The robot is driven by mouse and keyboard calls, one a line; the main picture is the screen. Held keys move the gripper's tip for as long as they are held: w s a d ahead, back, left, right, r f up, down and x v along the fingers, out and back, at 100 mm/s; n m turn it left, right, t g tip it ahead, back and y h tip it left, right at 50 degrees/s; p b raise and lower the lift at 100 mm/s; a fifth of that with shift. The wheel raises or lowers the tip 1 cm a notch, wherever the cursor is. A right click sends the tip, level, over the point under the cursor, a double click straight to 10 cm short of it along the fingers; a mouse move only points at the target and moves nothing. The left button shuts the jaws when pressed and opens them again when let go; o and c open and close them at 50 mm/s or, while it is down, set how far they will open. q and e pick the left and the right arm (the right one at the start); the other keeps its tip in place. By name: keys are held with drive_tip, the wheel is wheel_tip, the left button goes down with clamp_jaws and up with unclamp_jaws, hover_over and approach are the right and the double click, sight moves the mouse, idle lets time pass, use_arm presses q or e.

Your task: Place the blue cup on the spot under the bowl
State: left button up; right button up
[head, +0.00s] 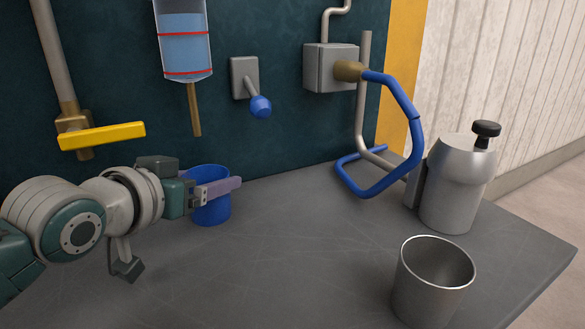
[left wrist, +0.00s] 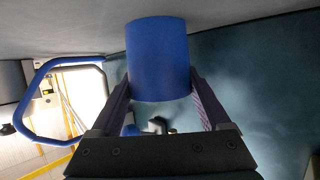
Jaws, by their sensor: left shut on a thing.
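The blue cup (head: 209,212) is upright under the wall at the back of the grey table. My left gripper (head: 222,188) is shut on it from the left, with one purple finger across its front near the rim. In the left wrist view the cup (left wrist: 158,60) sits between both fingers of the gripper (left wrist: 160,88). I cannot tell whether its base touches the table. A clear vessel with blue liquid (head: 185,42) and a brass spout hangs above and slightly left of the cup; it may be the bowl. No marked spot shows. My right gripper is not in view.
A yellow-handled valve (head: 102,136) and a blue-knobbed lever (head: 260,106) are on the wall. The table's middle (head: 290,230) is clear.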

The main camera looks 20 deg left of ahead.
use_arm(q)
drive_tip(key=o, duration=1.2)
drive_tip(key=shift+r, duration=0.3)
drive_tip(key=p+v, duration=0.2)
drive_tip(key=v, duration=0.9)
drive_tip(key=shift+s+p, duration=0.35)
drive_tip(key=shift+s, duration=0.1)
drive_tip(key=shift+r, duration=0.1)
